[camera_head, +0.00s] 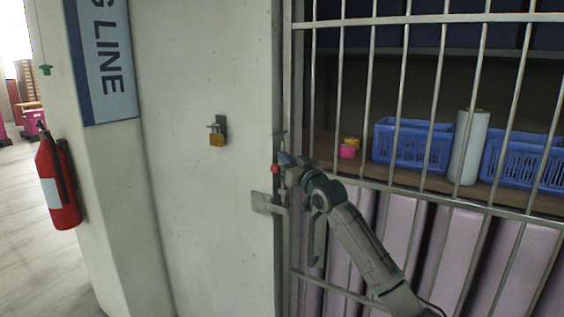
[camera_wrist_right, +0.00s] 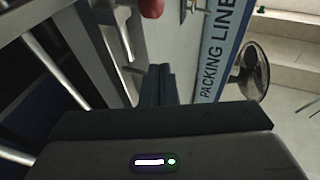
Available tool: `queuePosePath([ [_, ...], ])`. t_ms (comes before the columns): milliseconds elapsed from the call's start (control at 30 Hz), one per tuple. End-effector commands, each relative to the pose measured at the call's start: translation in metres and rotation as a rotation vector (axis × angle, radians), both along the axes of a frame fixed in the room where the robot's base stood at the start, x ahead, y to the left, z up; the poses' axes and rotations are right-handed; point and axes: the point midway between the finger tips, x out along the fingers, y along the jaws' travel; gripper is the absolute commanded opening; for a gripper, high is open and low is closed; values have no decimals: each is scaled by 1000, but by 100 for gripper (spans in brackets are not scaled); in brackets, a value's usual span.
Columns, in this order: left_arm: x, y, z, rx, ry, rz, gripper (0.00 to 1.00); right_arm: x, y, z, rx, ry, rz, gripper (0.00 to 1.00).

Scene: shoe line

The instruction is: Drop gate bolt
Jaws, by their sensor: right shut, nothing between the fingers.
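The barred gate (camera_head: 403,75) fills the right of the head view, beside a pale wall. The bolt is a thin metal rod at the gate's left edge, with a red knob (camera_head: 275,169). A metal plate (camera_head: 266,203) sits below the knob, on the wall side. My right gripper (camera_head: 285,160) is at the gate's edge, right beside the knob, shut and empty. In the right wrist view its closed fingers (camera_wrist_right: 158,72) point towards the red knob (camera_wrist_right: 151,7), which is cut by the top edge. I cannot tell whether they touch. My left gripper is not in view.
A brass padlock (camera_head: 217,139) hangs on the wall. A red fire extinguisher (camera_head: 58,182) is at the left. Blue baskets (camera_head: 412,144) and a pale roll (camera_head: 468,147) stand on a shelf behind the bars. A fan (camera_wrist_right: 251,72) shows in the wrist view.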

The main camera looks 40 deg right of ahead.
Motion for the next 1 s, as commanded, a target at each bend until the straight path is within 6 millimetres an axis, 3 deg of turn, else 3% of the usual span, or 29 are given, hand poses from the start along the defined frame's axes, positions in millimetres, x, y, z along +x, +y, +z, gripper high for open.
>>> queuePosePath([
  [300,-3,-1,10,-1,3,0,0,19,0,-32,1,1,0,0],
  [700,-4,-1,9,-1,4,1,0,20,0,-35,-2,0,-1,0],
  [867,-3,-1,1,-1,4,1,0,20,0,-45,-1,0,0,0],
  [1000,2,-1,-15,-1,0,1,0,20,0,-65,-1,1,0,0],
])
